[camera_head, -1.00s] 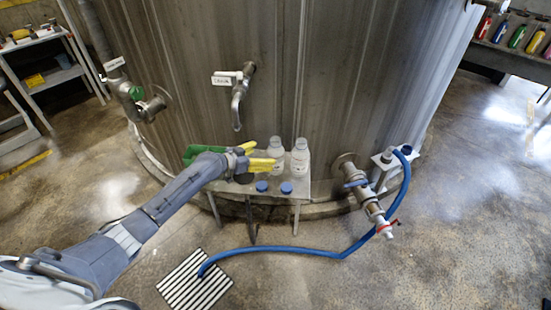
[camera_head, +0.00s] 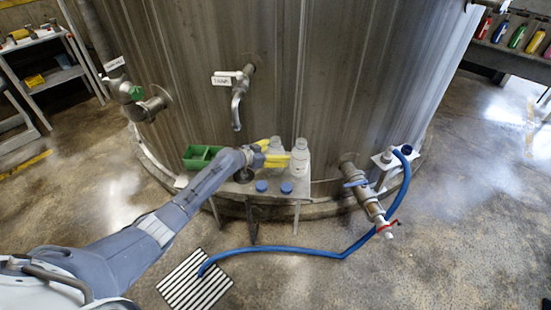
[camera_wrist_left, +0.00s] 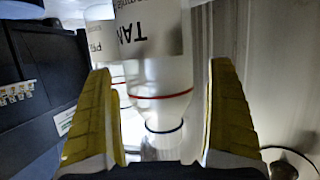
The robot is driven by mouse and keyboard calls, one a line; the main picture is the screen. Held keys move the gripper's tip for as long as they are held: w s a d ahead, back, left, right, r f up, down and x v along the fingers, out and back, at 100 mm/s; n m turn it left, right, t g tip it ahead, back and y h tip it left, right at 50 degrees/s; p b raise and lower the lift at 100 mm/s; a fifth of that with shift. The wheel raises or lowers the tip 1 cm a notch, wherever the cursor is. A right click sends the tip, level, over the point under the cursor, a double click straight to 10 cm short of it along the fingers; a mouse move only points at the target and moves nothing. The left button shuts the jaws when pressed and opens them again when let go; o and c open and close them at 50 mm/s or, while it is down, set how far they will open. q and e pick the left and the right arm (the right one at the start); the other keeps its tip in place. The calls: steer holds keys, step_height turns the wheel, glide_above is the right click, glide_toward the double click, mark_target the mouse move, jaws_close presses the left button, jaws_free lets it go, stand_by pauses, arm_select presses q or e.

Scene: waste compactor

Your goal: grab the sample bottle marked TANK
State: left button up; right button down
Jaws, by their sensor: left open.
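The sample bottle marked TANK (camera_wrist_left: 150,45) is white with a red ring, a dark ring and a clear neck; its label reads "TAN", partly cut off. It stands between the two yellow fingers of my left gripper (camera_wrist_left: 162,115) in the left wrist view, with visible gaps to both. In the head view the left gripper (camera_head: 278,152) is open at the left one of two bottles, apparently this bottle (camera_head: 275,145), whose lower part the fingers hide. A second bottle (camera_head: 299,158), whose label starts "PE" (camera_wrist_left: 98,40), stands just beside it. My right gripper is not in view.
Two blue caps (camera_head: 286,188) lie at the front of the small stand (camera_head: 304,190). A green tray (camera_head: 198,156) sits at its left. The large metal tank (camera_head: 330,90) rises right behind. A tap (camera_head: 237,95) hangs above. A blue hose (camera_head: 330,252) lies on the floor.

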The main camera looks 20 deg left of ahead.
arm_select(q)
steer(key=c, duration=1.2)
steer(key=shift+c, duration=0.5)
steer(key=shift+r, duration=0.15)
